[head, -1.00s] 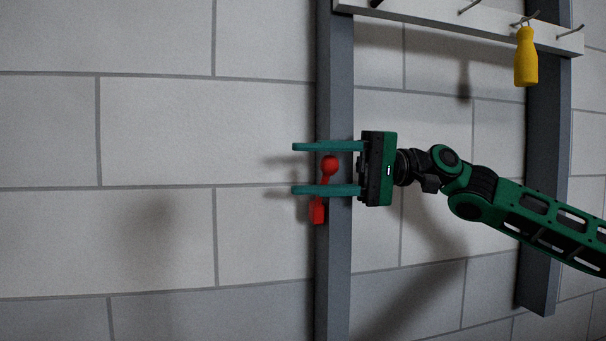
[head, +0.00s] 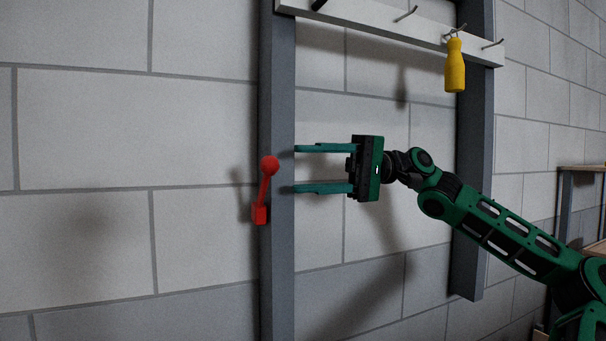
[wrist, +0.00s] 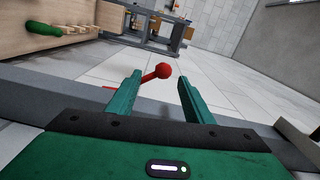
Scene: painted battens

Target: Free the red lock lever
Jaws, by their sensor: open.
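The red lock lever (head: 267,184) is on the grey upright batten (head: 278,255) at the left, with a red block at its base and a round red knob at its upper end. It tilts slightly to the right from base to knob. My gripper (head: 295,168) is open and empty, its two teal fingers pointing left at the batten. In the head view the fingertips end to the right of the knob, apart from it.
A white rail (head: 385,25) with several hooks crosses the top, and a yellow handled thing (head: 455,66) hangs from it. A second grey upright (head: 470,200) stands at the right. A shelf (head: 583,190) is at the far right. The block wall to the left is bare.

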